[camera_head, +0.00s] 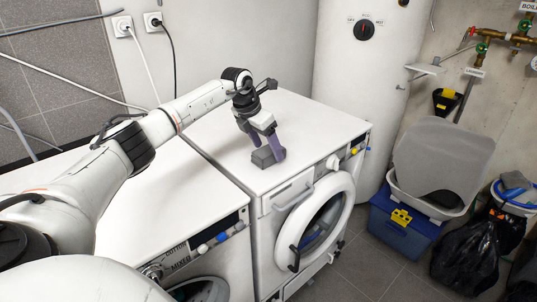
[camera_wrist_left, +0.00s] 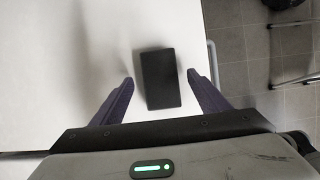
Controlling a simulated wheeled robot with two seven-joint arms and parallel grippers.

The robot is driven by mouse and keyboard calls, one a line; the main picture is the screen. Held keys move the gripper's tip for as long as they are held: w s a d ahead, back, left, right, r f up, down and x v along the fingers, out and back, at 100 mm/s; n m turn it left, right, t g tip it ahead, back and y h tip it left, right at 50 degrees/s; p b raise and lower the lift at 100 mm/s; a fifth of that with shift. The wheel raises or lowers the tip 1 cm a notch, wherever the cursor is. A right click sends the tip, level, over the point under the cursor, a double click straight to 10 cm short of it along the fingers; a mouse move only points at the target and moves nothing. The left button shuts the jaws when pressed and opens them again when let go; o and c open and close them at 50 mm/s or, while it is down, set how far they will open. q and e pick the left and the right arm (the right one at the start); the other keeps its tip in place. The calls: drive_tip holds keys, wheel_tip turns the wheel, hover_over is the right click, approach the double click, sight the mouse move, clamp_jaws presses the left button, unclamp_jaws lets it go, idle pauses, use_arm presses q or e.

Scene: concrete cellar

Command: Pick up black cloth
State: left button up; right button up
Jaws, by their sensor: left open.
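A small dark rectangular block (camera_head: 264,158), which may be the folded black cloth, lies on top of the white washing machine near its front edge. It also shows in the left wrist view (camera_wrist_left: 160,79), as a flat-sided dark rectangle. My left gripper (camera_head: 267,147) is just above it, pointing down. In the left wrist view its two purple fingers (camera_wrist_left: 160,76) stand open, one on each side of the block, with a gap on both sides. The gripper is empty. My right gripper is not in view.
The washing machine's white top (camera_head: 310,122) is otherwise clear. A second machine (camera_head: 175,205) stands to its left. A white boiler tank (camera_head: 362,90) rises behind on the right. A blue crate (camera_head: 398,232) and black bags (camera_head: 470,258) are on the floor at right.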

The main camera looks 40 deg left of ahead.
use_arm(q)
drive_tip(key=shift+x, duration=1.1)
drive_tip(key=shift+f, duration=0.15)
drive_tip(key=c, duration=1.1)
